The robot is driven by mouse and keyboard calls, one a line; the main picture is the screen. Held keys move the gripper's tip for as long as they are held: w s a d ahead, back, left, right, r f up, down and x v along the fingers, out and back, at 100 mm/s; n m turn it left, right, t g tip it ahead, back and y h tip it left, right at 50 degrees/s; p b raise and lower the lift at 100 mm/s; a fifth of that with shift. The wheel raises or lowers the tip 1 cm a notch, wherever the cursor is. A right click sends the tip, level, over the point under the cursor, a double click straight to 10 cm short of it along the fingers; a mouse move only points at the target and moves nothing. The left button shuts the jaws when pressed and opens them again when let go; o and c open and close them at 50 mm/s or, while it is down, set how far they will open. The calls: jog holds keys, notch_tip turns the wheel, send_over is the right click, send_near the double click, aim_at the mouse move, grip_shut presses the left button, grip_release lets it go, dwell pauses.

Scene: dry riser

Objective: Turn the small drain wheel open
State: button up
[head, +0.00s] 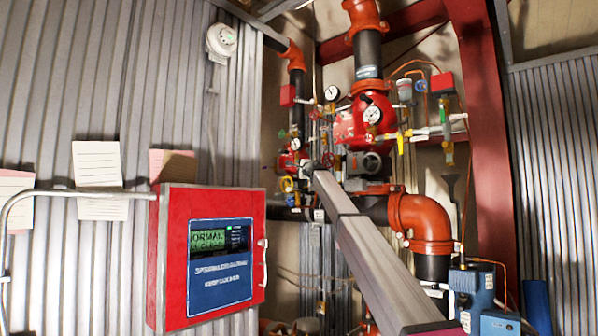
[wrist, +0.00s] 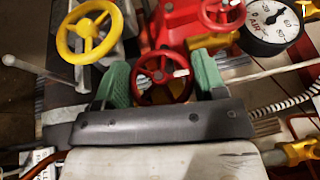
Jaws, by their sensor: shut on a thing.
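A small red handwheel (wrist: 163,78) with spokes is in the middle of the wrist view. It sits between the two green finger pads of my gripper (wrist: 160,80), which is shut on it, one pad at each side of the rim. A small white mark shows at the right of its rim. No label on it can be read, so I cannot tell how far it is turned. In the head view my arm reaches up to the pipework, and its grey links hide most of the gripper and the wheel.
A yellow handwheel (wrist: 90,32) is close at upper left, another red wheel (wrist: 221,12) at upper right, beside a pressure gauge (wrist: 272,25). A red control box (head: 207,256) hangs on the left wall. Orange-jointed pipes (head: 421,222) stand right of my arm.

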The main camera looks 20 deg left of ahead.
jog(key=n+g+h, duration=0.1)
jog(key=g+h, duration=0.1)
jog(key=h, duration=0.1)
jog(key=shift+r+n+g, duration=0.15)
jog(key=shift+n+g, duration=0.15)
jog(key=shift+g, duration=0.1)
jog(key=n+g+h, duration=0.1)
jog(key=g+h, duration=0.1)
jog(key=h, duration=0.1)
jog(key=shift+h, duration=0.3)
jog(key=shift+g, duration=0.3)
jog(key=o, duration=0.9)
jog(key=v, duration=1)
jog(key=shift+s+r, duration=0.2)
jog(key=shift+s, duration=0.1)
